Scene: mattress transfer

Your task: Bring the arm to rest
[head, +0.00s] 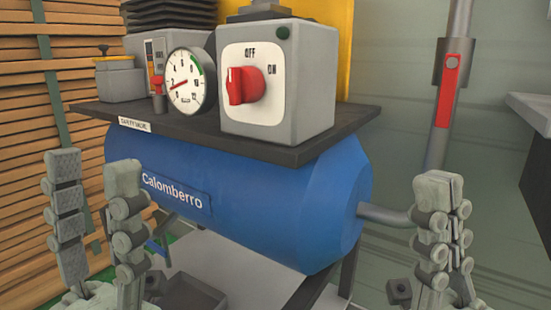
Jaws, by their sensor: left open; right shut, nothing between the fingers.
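My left gripper (93,165) is at the lower left, fingers pointing up and spread apart. It is open and empty, in front of the left end of the blue tank (265,215) marked Calomberro. My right gripper (440,188) is at the lower right, fingers pointing up and pressed together. It is shut with nothing between the fingers, right of the tank and in front of its side pipe (385,214). Whether either gripper touches anything cannot be told for certain, but no contact is visible. The arms behind the grippers are out of view.
A red-marked upright pipe (447,90) stands right. Wooden slats (25,120) are left.

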